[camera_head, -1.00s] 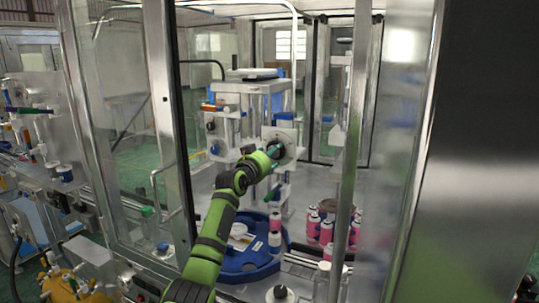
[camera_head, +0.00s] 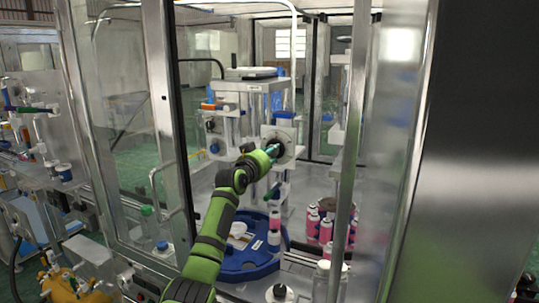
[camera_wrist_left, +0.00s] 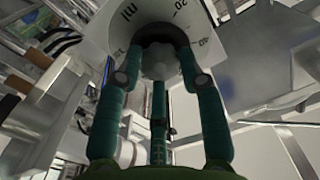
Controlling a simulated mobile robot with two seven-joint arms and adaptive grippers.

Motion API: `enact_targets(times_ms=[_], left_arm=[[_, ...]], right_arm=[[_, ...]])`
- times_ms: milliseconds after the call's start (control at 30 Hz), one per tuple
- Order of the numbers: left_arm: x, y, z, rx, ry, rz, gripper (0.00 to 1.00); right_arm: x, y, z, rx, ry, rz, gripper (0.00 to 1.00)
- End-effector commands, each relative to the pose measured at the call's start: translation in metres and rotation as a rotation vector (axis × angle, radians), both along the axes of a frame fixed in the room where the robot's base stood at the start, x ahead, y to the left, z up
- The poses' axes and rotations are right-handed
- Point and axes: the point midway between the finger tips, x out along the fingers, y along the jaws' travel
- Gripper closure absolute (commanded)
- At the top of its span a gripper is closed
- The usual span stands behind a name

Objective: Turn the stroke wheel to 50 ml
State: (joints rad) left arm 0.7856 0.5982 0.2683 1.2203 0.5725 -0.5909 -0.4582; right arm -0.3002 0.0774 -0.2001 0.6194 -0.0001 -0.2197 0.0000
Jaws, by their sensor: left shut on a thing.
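The stroke wheel (camera_head: 288,139) is a round light dial on the front of the white machine, in the middle of the head view. In the left wrist view the pale dial face (camera_wrist_left: 112,30) carries dark marks, with "20" and "40" legible near its right side and "ml" at its left. My left gripper (camera_head: 273,151) reaches in through the frame opening. Its teal fingers (camera_wrist_left: 160,58) are shut on the grey hub at the dial's centre. The dial's pointer cannot be made out. My right gripper does not show.
A blue round table (camera_head: 240,265) with pink and white cans stands below the machine. Several more pink cans (camera_head: 325,228) stand to the right. A steel post (camera_head: 345,190) and glass panels flank the arm.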

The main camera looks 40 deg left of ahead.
Motion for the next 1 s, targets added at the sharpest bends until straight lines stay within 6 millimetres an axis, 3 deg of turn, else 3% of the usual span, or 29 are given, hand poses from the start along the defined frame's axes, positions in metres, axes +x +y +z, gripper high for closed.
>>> enact_targets(times_ms=[33,1000], left_arm=[[0.0007,-0.0005,-0.0069,-0.009,0.013,-0.001,0.94],[0.0022,-0.0032,-0.0105,-0.464,-0.124,-0.002,0.94]], right_arm=[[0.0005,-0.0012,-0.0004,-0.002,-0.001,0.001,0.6],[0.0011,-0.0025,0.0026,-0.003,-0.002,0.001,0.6]])
